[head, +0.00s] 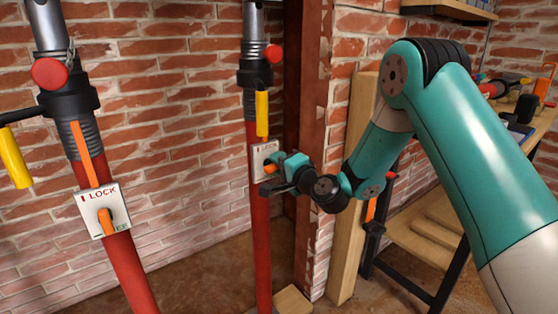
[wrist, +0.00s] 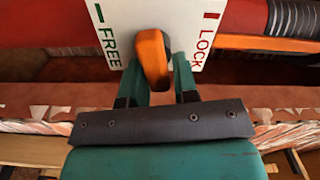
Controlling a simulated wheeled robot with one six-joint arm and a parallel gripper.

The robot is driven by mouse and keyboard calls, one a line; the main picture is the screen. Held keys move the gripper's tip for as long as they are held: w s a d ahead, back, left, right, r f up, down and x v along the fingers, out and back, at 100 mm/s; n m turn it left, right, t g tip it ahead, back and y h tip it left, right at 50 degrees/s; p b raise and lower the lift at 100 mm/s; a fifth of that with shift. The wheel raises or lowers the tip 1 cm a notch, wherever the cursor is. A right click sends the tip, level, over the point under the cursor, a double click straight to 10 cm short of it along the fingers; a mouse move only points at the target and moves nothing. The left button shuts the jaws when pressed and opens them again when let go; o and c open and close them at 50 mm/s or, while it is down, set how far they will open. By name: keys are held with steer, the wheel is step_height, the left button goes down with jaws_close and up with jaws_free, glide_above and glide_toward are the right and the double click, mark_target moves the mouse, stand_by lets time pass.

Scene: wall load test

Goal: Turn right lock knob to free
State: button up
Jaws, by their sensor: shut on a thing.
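The right lock knob (wrist: 152,58) is an orange lever on a white plate (wrist: 118,28) marked FREE on the left and LOCK on the right in the wrist view. My gripper (wrist: 158,68) has one teal finger on each side of the knob and is shut on it. The knob sits between the two words; its exact setting is unclear. In the head view, the plate (head: 259,152) is on the right red prop (head: 260,230), and my gripper (head: 278,170) reaches it from the right, covering part of it.
A left red prop (head: 131,272) carries a similar LOCK plate (head: 88,202) with an orange knob (head: 106,221). A yellow handle (head: 262,113) hangs just above the right plate. A rusty steel post (head: 310,130) and a wooden post (head: 350,220) stand close behind my arm.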

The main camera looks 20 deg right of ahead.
steer(key=shift+f+m+p, duration=0.2)
steer(key=shift+m+p, duration=0.1)
steer(key=shift+m, duration=0.8)
steer(key=o, duration=0.8)
steer(key=shift+c, duration=0.2)
steer(key=shift+s+f, duration=0.1)
